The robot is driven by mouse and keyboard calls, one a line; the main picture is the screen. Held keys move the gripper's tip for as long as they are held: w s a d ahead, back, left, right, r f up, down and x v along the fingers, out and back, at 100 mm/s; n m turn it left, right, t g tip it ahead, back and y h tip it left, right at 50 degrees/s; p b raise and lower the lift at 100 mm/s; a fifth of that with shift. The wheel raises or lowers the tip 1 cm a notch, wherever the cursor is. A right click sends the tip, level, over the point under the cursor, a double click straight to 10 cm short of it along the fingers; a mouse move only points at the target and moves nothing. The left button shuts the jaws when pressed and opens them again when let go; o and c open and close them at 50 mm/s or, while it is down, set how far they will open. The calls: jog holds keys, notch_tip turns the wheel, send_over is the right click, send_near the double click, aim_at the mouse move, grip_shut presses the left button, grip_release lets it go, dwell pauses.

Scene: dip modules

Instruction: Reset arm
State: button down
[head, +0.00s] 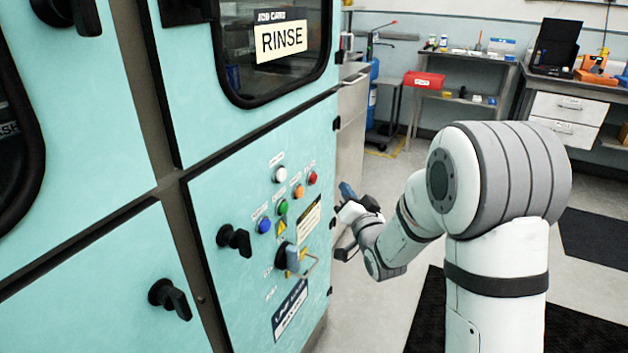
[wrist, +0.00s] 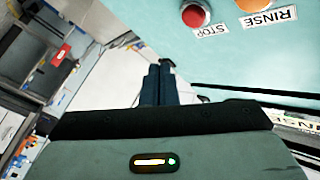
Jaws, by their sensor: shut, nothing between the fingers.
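My arm is white and grey and stands at the right of the head view, bent toward the turquoise machine (head: 250,200). My gripper (head: 346,188) is in front of the right part of the machine's lower panel, and its fingers are small in that view. In the wrist view my gripper (wrist: 157,72) shows its two dark fingers together, shut and empty. A red STOP button (wrist: 195,15) and an orange RINSE button (wrist: 249,5) are at the top of the wrist view, apart from the fingers.
The panel carries several coloured buttons (head: 281,207), black handles (head: 234,240) and a lever with a metal loop (head: 296,262). A RINSE window (head: 285,70) is above. A workbench with a red box (head: 424,80) and drawers (head: 568,112) stand behind. Floor (head: 400,140) is open between.

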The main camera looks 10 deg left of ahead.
jog(key=shift+r, duration=0.1)
jog(key=s+d+r+g+h+p, duration=0.65)
jog(key=s+d+r+p, duration=0.2)
jog(key=d, duration=0.25)
jog(key=s+d+r+g+p, duration=0.2)
jog(key=s+g+p, duration=0.1)
jog(key=s, duration=0.5)
jog(key=s+d+r+n+g+h+p, duration=0.1)
jog(key=s+d+r+g+p, duration=0.1)
jog(key=s, duration=0.6)
jog(key=s+d+r+n+g+p, duration=0.1)
jog(key=s+d+r+g+p, duration=0.1)
jog(key=s, duration=0.7)
jog(key=shift+g+h+p, duration=0.35)
jog(key=shift+g+p, duration=0.5)
jog(key=shift+r, duration=0.1)
